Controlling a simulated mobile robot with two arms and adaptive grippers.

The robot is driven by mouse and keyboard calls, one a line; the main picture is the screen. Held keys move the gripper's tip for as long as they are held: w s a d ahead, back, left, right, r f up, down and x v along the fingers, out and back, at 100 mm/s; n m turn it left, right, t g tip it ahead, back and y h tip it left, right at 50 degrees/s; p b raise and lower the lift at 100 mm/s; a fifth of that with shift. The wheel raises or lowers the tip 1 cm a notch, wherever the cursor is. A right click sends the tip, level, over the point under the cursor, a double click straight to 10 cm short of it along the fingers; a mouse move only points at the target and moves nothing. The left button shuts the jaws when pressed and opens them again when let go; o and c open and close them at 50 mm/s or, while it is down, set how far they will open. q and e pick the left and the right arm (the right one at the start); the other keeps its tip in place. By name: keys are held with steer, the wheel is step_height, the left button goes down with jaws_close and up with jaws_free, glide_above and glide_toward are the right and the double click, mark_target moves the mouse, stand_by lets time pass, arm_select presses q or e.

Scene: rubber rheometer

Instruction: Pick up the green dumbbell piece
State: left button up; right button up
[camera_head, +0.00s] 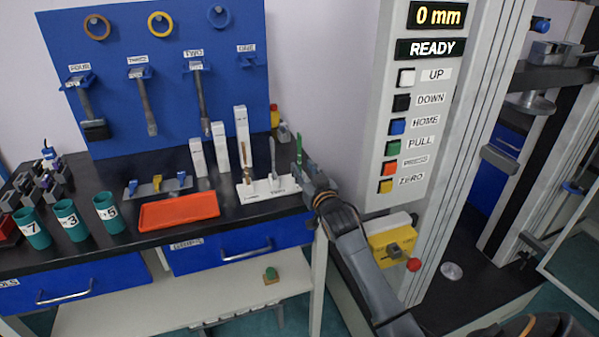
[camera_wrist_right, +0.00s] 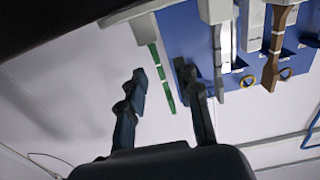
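The green dumbbell piece (camera_head: 299,148) stands upright at the right end of the white holder (camera_head: 250,195) on the black bench. A grey piece (camera_head: 273,157) and a brown piece (camera_head: 246,160) stand to its left. My right gripper (camera_head: 303,173) is at the green piece, partly hiding its lower part. In the right wrist view, the picture looks upside down. There the two fingers of my right gripper (camera_wrist_right: 160,78) are apart, with the green piece (camera_wrist_right: 162,76) showing in the gap between them. I cannot tell whether they touch it. My left gripper is not in view.
The testing machine's button panel (camera_head: 406,130) rises right of my right arm, with a yellow box and red knob (camera_head: 413,264) below. White blocks (camera_head: 220,147) stand behind the holder. An orange tray (camera_head: 180,210) and teal cups (camera_head: 70,220) lie left. A blue tool board (camera_head: 160,60) stands behind.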

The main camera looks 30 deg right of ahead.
mark_target(300, 162)
steer(key=x, duration=0.4)
steer(key=shift+w+d, duration=0.1)
steer(key=shift+w, duration=0.15)
steer(key=shift+r, duration=0.1)
jaws_close()
